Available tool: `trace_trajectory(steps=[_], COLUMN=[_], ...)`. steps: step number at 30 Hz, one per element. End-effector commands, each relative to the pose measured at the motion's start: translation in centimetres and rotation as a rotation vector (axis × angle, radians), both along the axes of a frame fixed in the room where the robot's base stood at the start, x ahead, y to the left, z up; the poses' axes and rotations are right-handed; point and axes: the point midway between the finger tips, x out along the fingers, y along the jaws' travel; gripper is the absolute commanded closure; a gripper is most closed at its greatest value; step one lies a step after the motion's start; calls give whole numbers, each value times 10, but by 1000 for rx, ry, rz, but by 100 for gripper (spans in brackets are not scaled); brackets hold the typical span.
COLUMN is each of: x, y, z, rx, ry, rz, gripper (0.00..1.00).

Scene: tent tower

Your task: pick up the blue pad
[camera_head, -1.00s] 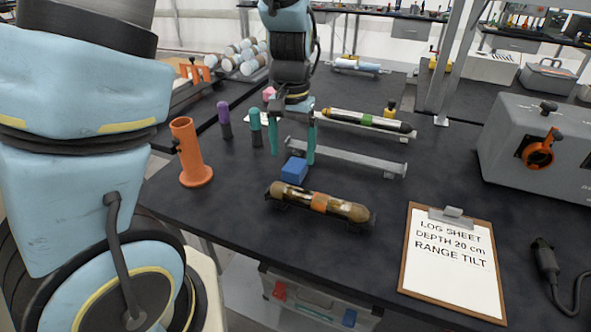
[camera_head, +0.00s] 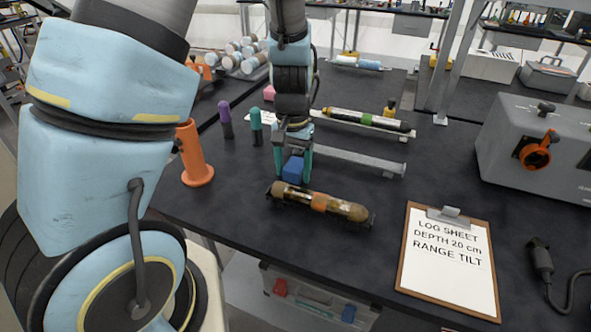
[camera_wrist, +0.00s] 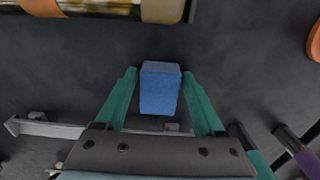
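The blue pad (camera_head: 293,170) is a small blue block on the dark table, just behind the brown cylinder. It also shows in the wrist view (camera_wrist: 160,88), between the two green fingers. My gripper (camera_head: 293,178) is low over the table with one finger on each side of the pad. In the wrist view my gripper (camera_wrist: 159,75) is open, with a gap between each finger and the pad.
The brown cylinder with an orange band (camera_head: 320,201) lies close in front of the pad. A grey rail (camera_head: 360,161) lies behind and to the right. An orange tube stand (camera_head: 195,160) and purple and green markers (camera_head: 256,125) stand to the left. A clipboard (camera_head: 447,262) lies at right.

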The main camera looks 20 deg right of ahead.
Motion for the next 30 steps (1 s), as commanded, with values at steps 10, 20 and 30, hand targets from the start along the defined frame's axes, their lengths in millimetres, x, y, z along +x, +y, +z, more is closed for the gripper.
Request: trace_trajectory(steps=[10, 20, 30], x=[0, 0, 1], y=[0, 0, -1], z=[0, 0, 21], rx=[0, 0, -4], ry=[0, 0, -3], rz=[0, 0, -2], gripper=[70, 97, 97])
